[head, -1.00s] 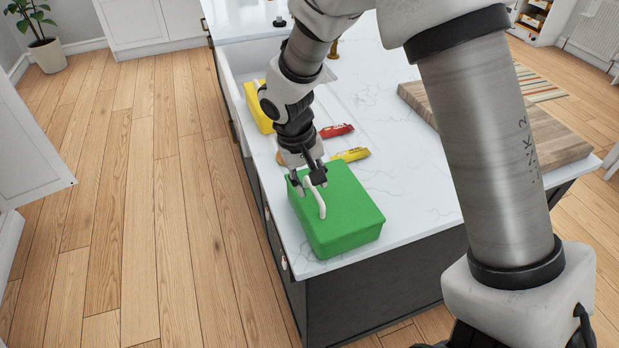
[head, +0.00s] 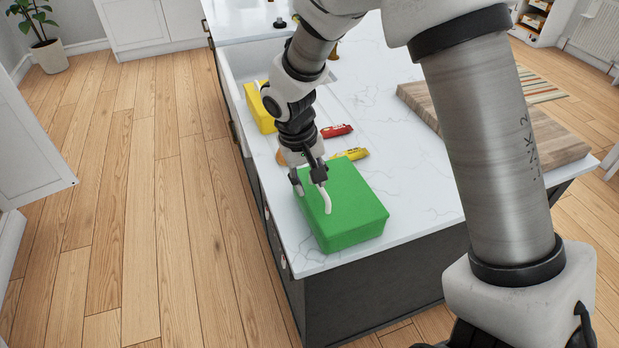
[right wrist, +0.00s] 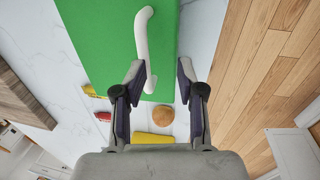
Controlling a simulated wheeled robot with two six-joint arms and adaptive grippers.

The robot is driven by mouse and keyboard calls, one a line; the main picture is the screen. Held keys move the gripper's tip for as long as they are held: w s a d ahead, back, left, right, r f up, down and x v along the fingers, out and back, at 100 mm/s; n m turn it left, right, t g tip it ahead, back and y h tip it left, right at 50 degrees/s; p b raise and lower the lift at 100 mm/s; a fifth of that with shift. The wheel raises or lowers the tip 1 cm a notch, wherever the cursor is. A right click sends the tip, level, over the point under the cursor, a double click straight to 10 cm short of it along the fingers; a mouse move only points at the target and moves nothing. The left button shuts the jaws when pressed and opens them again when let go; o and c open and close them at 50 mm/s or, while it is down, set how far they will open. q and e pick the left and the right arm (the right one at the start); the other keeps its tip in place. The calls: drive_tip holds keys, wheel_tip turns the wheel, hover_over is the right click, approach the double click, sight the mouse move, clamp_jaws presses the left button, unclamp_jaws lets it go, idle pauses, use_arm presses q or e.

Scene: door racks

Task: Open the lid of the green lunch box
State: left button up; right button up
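The green lunch box (head: 350,210) sits on the white counter near its front left corner, lid down. A white curved handle (head: 327,203) lies along its top on the left side; it also shows in the right wrist view (right wrist: 143,40). My right gripper (head: 309,182) is at the far left part of the box, by the handle's far end. In the right wrist view its fingers (right wrist: 163,80) are spread apart, with the handle's end close beside the left finger. I cannot tell whether they touch. My left gripper is not in view.
Behind the box lie a yellow packet (head: 350,154), a red packet (head: 337,130) and a round brown item (right wrist: 167,114). A yellow block (head: 260,110) is at the sink. A wooden board (head: 545,135) lies at the right. The counter's left edge is close to the box.

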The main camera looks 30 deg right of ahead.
idle(0.3)
wheel_tip(320, 180, up, 9)
drive_tip(key=a+p, duration=0.1)
drive_tip(key=p, duration=0.8)
drive_tip(key=shift+w+a, duration=0.15)
drive_tip(key=shift+a, duration=0.2)
drive_tip(key=shift+f, duration=0.1)
wheel_tip(320, 180, up, 12)
drive_tip(key=a, duration=0.2)
drive_tip(key=shift+w, duration=0.25)
